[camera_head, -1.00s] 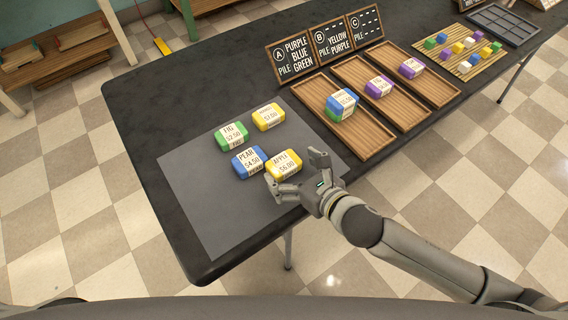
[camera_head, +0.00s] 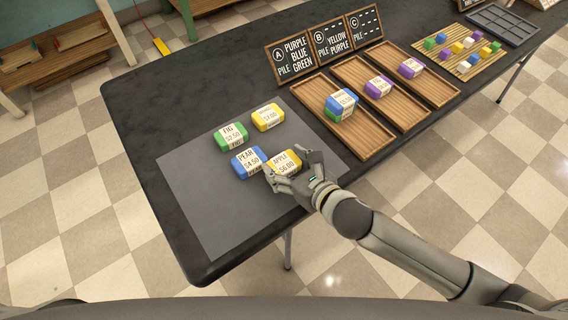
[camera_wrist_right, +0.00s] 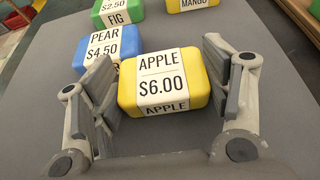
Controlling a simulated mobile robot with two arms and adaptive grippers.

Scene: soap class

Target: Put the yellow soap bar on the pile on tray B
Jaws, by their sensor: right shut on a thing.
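The yellow soap bar labelled APPLE (camera_head: 283,162) lies at the near right of the group on the grey mat. In the right wrist view it fills the middle (camera_wrist_right: 160,82). My right gripper (camera_head: 287,165) is shut on this bar, with one finger on each side. A second yellow bar, MANGO (camera_head: 268,117), lies farther back on the mat. Tray B (camera_head: 411,112) is the middle wooden tray, behind which a sign (camera_head: 333,40) reads YELLOW, PURPLE. A single purple soap bar (camera_head: 379,87) lies on tray B. My left gripper is out of view.
A blue PEAR bar (camera_head: 248,162) lies close to the left of the held bar, with a green FIG bar (camera_head: 231,137) behind it. Tray A (camera_head: 368,139) bears a blue-over-green stack (camera_head: 341,105). Tray C (camera_head: 441,91) bears a purple bar (camera_head: 411,68).

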